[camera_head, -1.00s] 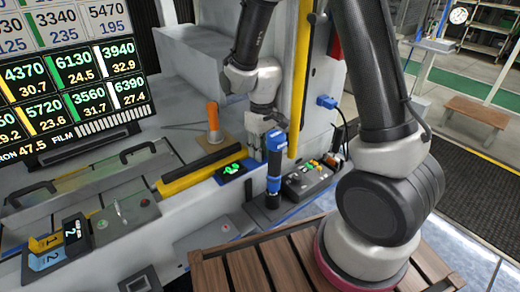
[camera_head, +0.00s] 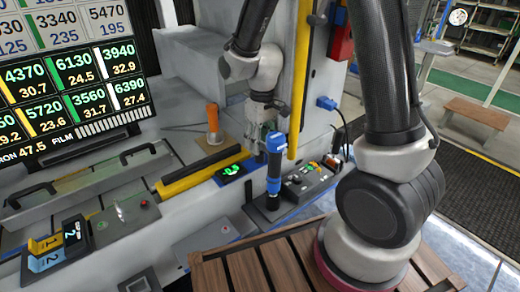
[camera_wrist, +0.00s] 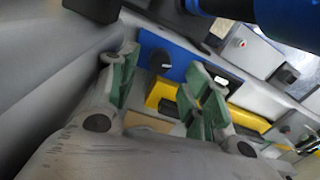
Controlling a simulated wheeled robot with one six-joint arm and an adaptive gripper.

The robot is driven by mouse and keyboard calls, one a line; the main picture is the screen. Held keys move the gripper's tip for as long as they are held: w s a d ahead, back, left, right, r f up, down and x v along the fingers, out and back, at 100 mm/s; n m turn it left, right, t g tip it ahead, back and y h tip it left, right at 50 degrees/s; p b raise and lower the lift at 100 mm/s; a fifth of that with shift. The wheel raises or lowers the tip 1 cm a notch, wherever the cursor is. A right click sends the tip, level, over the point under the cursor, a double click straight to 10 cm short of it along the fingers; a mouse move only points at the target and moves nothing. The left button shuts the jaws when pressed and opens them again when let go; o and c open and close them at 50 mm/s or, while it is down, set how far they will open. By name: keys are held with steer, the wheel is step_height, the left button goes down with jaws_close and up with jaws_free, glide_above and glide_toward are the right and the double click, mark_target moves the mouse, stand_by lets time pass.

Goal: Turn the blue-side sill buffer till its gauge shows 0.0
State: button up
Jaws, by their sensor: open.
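A black round knob (camera_wrist: 160,60), which looks like the blue-side sill buffer, stands on a blue plate (camera_wrist: 185,56) in the wrist view. My gripper (camera_wrist: 163,66) is open, its green-padded fingers apart. The knob appears between the fingertips in the picture; I see no contact and cannot tell the height gap. In the head view my gripper (camera_head: 262,130) is over the sill, partly behind an upright blue-and-black tool, and the knob is hidden. A small gauge (camera_head: 232,171) there shows green digits, too small to read.
The blue-and-black tool (camera_head: 274,172) stands close to my gripper, and fills the top right of the wrist view (camera_wrist: 290,18). A yellow bar (camera_head: 205,171) and an orange-handled tool (camera_head: 212,118) are to the left.

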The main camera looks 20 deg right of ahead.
mark_target(261, 153)
step_height(261, 153, up, 8)
steer(key=shift+d, duration=0.15)
steer(key=shift+w, duration=0.15)
